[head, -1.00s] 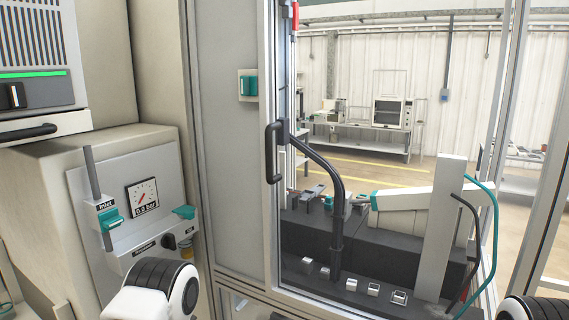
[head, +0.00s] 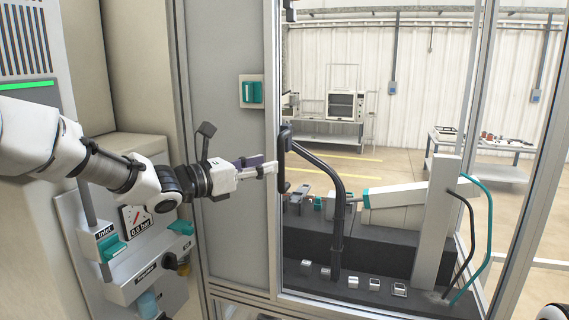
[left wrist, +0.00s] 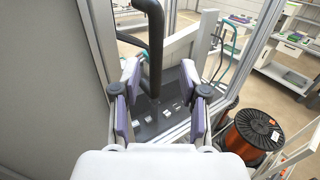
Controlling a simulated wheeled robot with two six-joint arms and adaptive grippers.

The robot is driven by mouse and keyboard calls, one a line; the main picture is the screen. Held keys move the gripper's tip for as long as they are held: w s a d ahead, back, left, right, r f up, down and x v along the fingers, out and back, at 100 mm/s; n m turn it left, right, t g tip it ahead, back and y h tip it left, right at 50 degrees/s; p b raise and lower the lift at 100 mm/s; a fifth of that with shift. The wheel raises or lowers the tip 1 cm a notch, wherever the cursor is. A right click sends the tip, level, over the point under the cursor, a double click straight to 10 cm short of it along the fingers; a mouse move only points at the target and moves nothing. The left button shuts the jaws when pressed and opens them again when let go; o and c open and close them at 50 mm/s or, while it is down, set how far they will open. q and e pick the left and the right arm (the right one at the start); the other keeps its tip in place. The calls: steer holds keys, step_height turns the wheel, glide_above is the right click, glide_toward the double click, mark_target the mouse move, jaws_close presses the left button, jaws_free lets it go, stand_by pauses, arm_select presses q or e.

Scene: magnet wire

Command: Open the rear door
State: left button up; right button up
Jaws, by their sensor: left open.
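The rear door is a tall glazed panel in a light metal frame (head: 272,60). Its upright black handle (head: 282,160) is on the left frame bar, and the door looks shut. My left gripper (head: 272,167) reaches in from the left, with its fingertips at or just beside the handle. I cannot tell whether they touch it. In the left wrist view, its two purple-padded fingers (left wrist: 160,95) stand apart with nothing gripped between them. A dark bar or tube shows beyond them, and I cannot tell which part is handle.
Behind the glass, a black curved hose (head: 338,215) rises from a dark machine bed. An inlet panel with a gauge (head: 137,217) lies below my left arm. A copper wire spool (left wrist: 255,130) stands at right.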

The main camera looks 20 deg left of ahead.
arm_select(q)
steer(key=p+x, duration=0.1)
steer(key=x, duration=0.2)
steer(key=p+x, duration=0.1)
steer(key=x, duration=0.1)
steer(key=shift+w+f+p, duration=0.1)
steer(key=shift+w+p, duration=0.2)
steer(key=shift+w, duration=0.2)
steer(key=shift+d, duration=0.15)
jaws_close()
